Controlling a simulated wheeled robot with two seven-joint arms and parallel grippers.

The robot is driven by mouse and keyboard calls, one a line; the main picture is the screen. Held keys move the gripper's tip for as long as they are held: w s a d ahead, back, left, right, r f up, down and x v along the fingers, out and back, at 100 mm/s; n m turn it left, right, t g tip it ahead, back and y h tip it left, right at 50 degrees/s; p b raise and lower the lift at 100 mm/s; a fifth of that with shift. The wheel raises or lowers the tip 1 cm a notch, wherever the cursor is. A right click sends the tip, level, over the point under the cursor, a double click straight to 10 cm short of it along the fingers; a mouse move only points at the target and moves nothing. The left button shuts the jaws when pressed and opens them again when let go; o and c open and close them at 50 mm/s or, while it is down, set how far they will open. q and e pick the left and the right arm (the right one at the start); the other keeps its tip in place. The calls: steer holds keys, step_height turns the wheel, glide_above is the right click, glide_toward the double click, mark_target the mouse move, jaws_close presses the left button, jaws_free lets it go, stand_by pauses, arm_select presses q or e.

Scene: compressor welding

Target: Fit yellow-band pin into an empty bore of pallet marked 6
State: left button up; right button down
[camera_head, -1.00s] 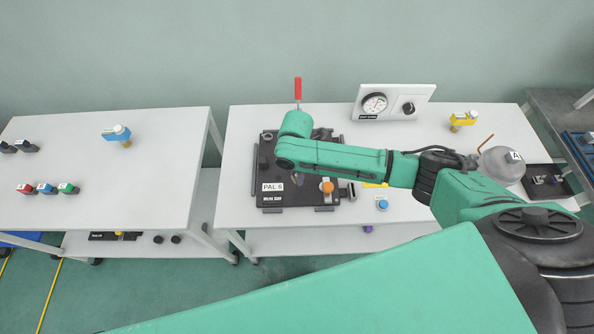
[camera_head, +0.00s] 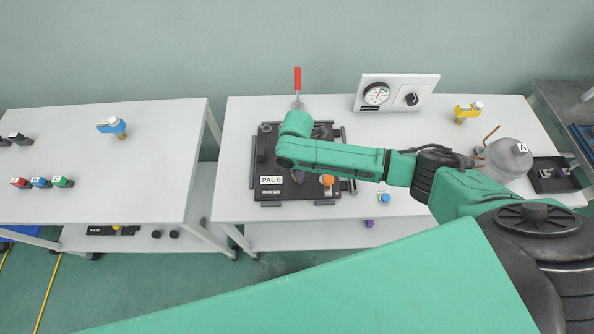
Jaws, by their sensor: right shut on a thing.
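The pallet marked 6 (camera_head: 270,204) is a dark plate labelled "PAL 6" on the middle table. My right arm reaches in from the right, and its green wrist hangs over the pallet's middle. My right gripper (camera_head: 298,176) points down below the wrist, mostly hidden by it, close over the plate. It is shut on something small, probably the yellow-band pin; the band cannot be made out. The bores are too small or covered to tell which are empty. My left gripper is not in view.
A red-handled clamp (camera_head: 298,80) stands behind the pallet, and an orange knob (camera_head: 327,180) sits at its front right. A gauge panel (camera_head: 396,93), a blue button (camera_head: 384,197) and a grey vessel marked A (camera_head: 509,158) stand to the right. The left table (camera_head: 130,175) has clear room.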

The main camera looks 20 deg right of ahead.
steer(key=shift+f, duration=0.4)
stand_by(0.3)
steer(key=c, duration=0.5)
jaws_free()
steer(key=shift+c, duration=0.2)
step_height(320, 180, up, 14)
steer(key=b, duration=0.1)
steer(key=shift+r, duration=0.25)
